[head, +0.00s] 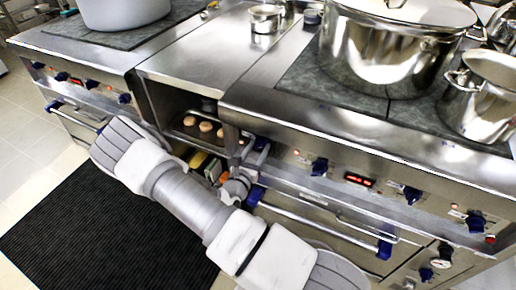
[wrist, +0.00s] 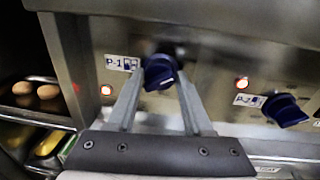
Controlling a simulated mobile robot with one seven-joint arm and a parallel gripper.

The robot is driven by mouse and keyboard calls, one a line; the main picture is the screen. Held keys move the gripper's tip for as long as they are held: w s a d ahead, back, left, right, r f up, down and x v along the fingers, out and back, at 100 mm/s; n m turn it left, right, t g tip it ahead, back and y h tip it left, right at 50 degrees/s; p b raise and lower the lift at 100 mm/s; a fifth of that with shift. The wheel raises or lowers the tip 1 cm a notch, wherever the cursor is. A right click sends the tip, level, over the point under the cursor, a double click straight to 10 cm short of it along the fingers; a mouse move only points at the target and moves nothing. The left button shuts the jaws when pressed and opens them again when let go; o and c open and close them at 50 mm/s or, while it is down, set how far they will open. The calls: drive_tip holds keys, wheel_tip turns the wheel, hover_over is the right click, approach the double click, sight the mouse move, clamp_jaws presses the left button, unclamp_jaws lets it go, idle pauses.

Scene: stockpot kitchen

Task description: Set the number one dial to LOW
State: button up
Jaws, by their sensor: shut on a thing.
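The number one dial (wrist: 160,70) is a dark blue knob beside the label P-1 (wrist: 121,63) in the wrist view. My gripper (wrist: 158,82) is shut on it, with one finger on each side. A short pale mark shows on the knob's lower right face. No LOW marking can be read, so I cannot tell its setting. A red light (wrist: 106,90) glows at the lower left of the dial.
The P-2 dial (wrist: 284,110) is to the right, with its own lit red light (wrist: 242,83). A long oven handle (head: 320,222) runs below the panel. An open shelf with round buns (head: 205,126) is at the left. A large lidded pot (head: 385,55) stands on the stove.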

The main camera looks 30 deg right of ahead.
clamp_jaws()
drive_tip(key=shift+m, duration=0.3)
drive_tip(key=m+p, duration=0.1)
drive_tip(key=m, duration=0.3)
drive_tip(key=shift+f+m, duration=0.1)
drive_tip(key=shift+m, duration=0.3)
drive_tip(key=m, duration=0.5)
drive_tip(key=shift+s+f+m+h, duration=0.1)
drive_tip(key=shift+m+h, duration=0.2)
drive_tip(key=shift+h, duration=0.1)
drive_tip(key=o, duration=1.2)
unclamp_jaws()
